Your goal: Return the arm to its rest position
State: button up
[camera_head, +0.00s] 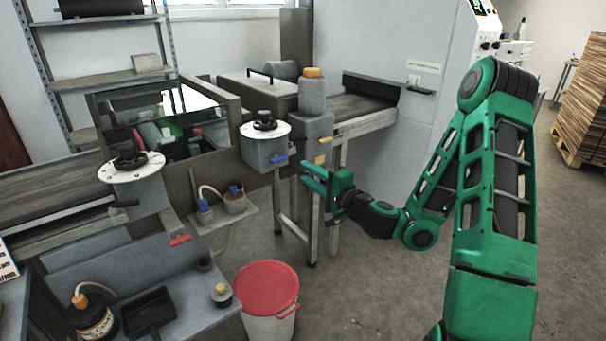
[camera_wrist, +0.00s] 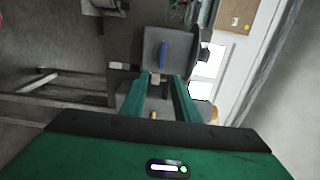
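My gripper (camera_head: 308,178) is at the end of the green arm, reaching left toward the lacquer machine in the head view. Its two green fingers also show in the wrist view (camera_wrist: 161,92), apart with a gap between them and nothing seen held. The fingertips are near the grey box with the blue lever (camera_head: 264,150), to its lower right. In the wrist view this box (camera_wrist: 165,48) with its blue lever lies just beyond the fingertips. I cannot tell whether they touch anything.
A yellow lever (camera_head: 321,159) is close above the gripper. A white bucket with a red lid (camera_head: 268,287) stands on the floor at lower middle. A shelf with pots (camera_head: 226,209) is left of the gripper. A tall grey cabinet (camera_head: 390,95) stands behind. Floor right of the bucket is clear.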

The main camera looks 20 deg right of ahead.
jog(key=s+a+f+n+g+y, duration=0.1)
jog(key=s+a+n+g+y, duration=0.3)
jog(key=a+n, duration=0.3)
jog(key=s+f+n+g+h, duration=0.2)
jog(key=s+f+n+g, duration=0.3)
jog(key=s+n+g, duration=0.15)
jog(key=s+d+m+g+h, duration=0.1)
jog(key=s+d+g+h, duration=0.4)
jog(key=s+d, duration=0.9)
jog(key=s+d+r+m+g+h, duration=0.1)
jog(key=s+d+r+m, duration=0.1)
jog(key=s, duration=0.6)
jog(key=s+d+r+m+g+h, duration=0.1)
jog(key=s+d+r+m, duration=0.1)
jog(key=s, duration=0.6)
notch_tip(320, 180, up, 3)
jog(key=shift+d+f, duration=0.2)
jog(key=shift+d, duration=0.55)
